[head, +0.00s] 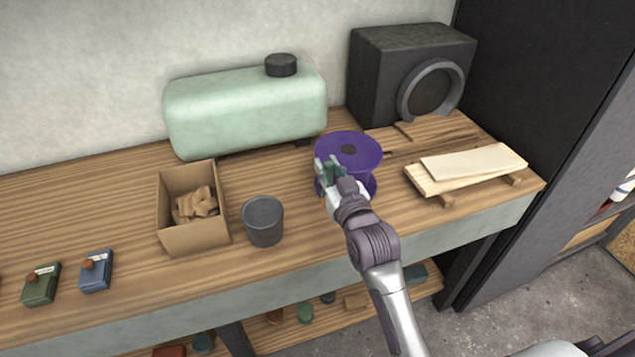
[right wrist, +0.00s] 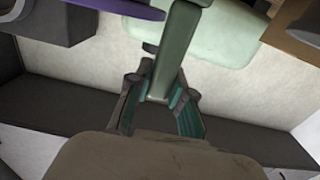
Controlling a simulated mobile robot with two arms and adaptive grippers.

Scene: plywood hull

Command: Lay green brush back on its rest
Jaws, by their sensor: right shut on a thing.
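My right gripper (head: 328,172) is shut on the green brush (head: 329,171), of which only a small green part shows in the head view. In the right wrist view the brush (right wrist: 175,55) is a long green bar running up from between the fingers (right wrist: 160,100), its far end cut off by the frame. In the head view the gripper is in front of the purple spool (head: 362,150) and covers part of it; I cannot tell whether they touch. I cannot make out the brush's rest. My left gripper is not in view.
A cardboard box (head: 196,240) and grey cup (head: 263,220) stand left of the gripper. A green tank (head: 240,108) and black box-shaped unit (head: 375,70) stand behind. Boards (head: 470,165) lie at right. Green and blue tins (head: 96,272) are at left. The bench front is mostly clear.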

